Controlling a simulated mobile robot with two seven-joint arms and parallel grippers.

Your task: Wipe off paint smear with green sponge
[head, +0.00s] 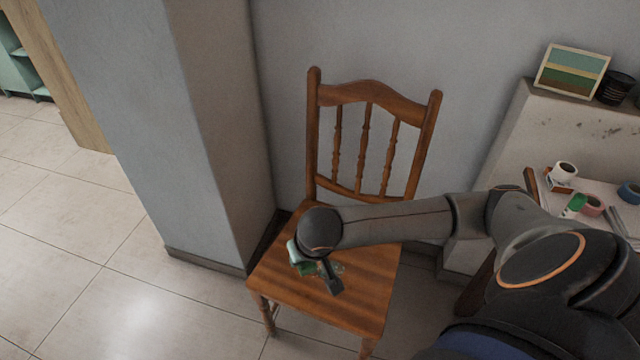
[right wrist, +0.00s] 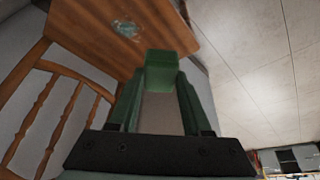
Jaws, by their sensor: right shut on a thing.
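A wooden chair (head: 370,185) stands against the wall, its seat also in the right wrist view (right wrist: 90,30). A pale greenish paint smear (right wrist: 127,28) lies on the seat; in the head view a small pale patch (head: 339,267) shows beside my gripper. My right gripper (head: 305,268) is over the left part of the seat, shut on the green sponge (right wrist: 173,72). The sponge appears to the side of the smear, nearer the seat's edge. I cannot tell whether it touches the seat. My wrist hides part of the seat. My left gripper is not in view.
The chair's backrest (head: 365,140) rises behind my right wrist. A wall pillar (head: 150,120) stands to the left. The tiled floor at left is clear.

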